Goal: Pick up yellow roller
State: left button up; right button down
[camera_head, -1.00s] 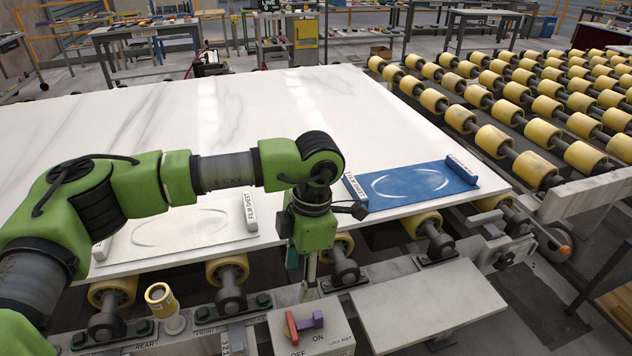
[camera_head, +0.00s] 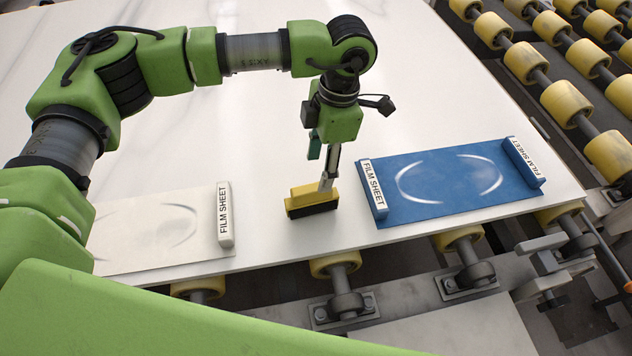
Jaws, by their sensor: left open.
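A small yellow block-shaped tool (camera_head: 313,199) with a dark underside rests on the white slab (camera_head: 262,120), between the two film sheets near the front edge. It may be the yellow roller; its dark underside shows no clear cylinder. My left gripper (camera_head: 322,158) hangs just above it, pointing down and open. A silvery bar runs from the gripper down to the tool's top. I cannot tell whether it is a finger or the tool's handle, nor whether the gripper touches the tool. My right gripper is not in view.
A blue film sheet (camera_head: 447,184) lies right of the tool, a white film sheet (camera_head: 150,238) left of it, both with raised labelled end bars. Yellow conveyor rollers (camera_head: 566,103) fill the right. More rollers (camera_head: 333,264) stand under the slab's front edge.

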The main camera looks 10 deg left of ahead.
aim_at(315, 186)
pick_arm(q)
jog(key=f, duration=0.2)
jog(key=f+p, duration=0.1)
jog(key=f, duration=0.1)
jog(key=s+a+f, duration=0.1)
jog(key=f, duration=0.2)
jog(key=shift+p, duration=0.3)
jog(key=shift+f, duration=0.2)
jog(key=shift+a+f, duration=0.15)
jog(key=shift+f, duration=0.1)
jog(key=f, duration=0.1)
jog(key=f+p, duration=0.2)
jog(key=shift+s+a+f, duration=0.2)
jog(key=shift+s+a, duration=0.2)
jog(key=shift+a+f, duration=0.1)
jog(key=shift+f, duration=0.5)
jog(key=shift+w, duration=0.1)
jog(key=c, duration=1.4)
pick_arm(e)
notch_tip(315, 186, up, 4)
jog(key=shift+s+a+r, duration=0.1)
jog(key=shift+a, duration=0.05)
